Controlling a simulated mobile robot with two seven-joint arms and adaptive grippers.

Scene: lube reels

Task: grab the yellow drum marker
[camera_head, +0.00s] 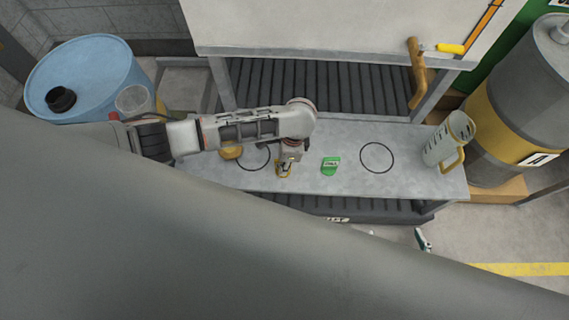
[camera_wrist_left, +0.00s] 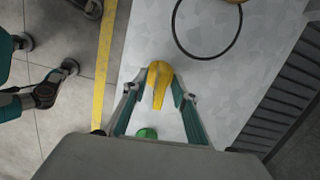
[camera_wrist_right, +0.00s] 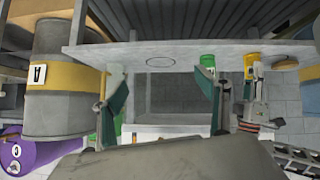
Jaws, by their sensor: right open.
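The yellow drum marker (camera_head: 284,172) stands on the grey bench. My left gripper (camera_head: 288,163) is down at it. In the left wrist view, the marker (camera_wrist_left: 158,80) is between the fingertips of my left gripper (camera_wrist_left: 158,92). The fingers are close along its sides; firm contact on both sides cannot be told. The marker (camera_wrist_right: 251,62) also shows in the right wrist view, beside the left gripper. My right gripper (camera_wrist_right: 160,92) is open and empty, in front of the bench. A green marker (camera_head: 331,165) stands just right of the yellow one.
Two black circles are drawn on the bench, one on the left (camera_head: 253,157) and one on the right (camera_head: 377,157). A yellow object (camera_head: 231,152) lies near the left circle. A clear jug (camera_head: 450,140) stands at the right end. A grey-yellow drum (camera_head: 520,100) stands beyond it.

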